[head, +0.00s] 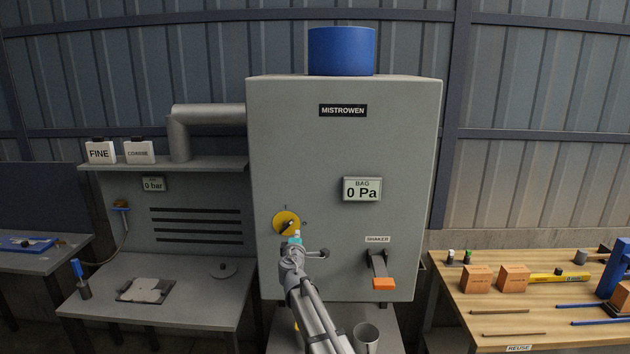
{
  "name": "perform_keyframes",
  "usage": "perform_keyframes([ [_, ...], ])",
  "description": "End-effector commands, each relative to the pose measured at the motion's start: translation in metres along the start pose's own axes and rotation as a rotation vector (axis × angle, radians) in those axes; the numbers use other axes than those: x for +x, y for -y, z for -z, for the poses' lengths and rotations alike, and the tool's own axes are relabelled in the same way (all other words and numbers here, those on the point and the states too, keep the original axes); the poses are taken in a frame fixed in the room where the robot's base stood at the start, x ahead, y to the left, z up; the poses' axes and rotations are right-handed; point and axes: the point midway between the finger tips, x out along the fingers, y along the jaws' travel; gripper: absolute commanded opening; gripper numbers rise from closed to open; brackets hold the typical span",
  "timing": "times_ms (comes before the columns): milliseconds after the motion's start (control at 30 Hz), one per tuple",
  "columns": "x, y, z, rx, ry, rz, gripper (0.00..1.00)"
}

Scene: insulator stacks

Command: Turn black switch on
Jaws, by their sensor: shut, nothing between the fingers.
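The black switch (287,223) is a dark bar across a round yellow plate (279,217) on the front of the grey cabinet. A small mark shows above the plate and another to its right. The bar looks tilted, its right end toward the right-hand mark. My gripper (295,238) is shut and empty, with its tips just below the switch at the plate's lower right edge. I cannot tell whether the tips touch the switch. My gripper and arm hide the cabinet front below the plate.
The cabinet (345,120) carries a display (362,189) reading 0 Pa and a shaker lever (380,270) with an orange end, right of my arm. A grey bench (200,310) stands at left. A wooden table (500,325) with boxes and rods stands at right.

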Motion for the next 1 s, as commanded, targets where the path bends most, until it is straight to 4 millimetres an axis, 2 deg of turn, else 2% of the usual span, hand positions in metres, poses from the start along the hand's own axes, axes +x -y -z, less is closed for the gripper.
perform_keyframes([
  [400, -0.008, 0.036, -0.003, 0.0, 0.0, 0.0, 0.0],
  [1000, -0.007, 0.038, -0.003, 0.0, 0.0, 0.0, 0.0],
])
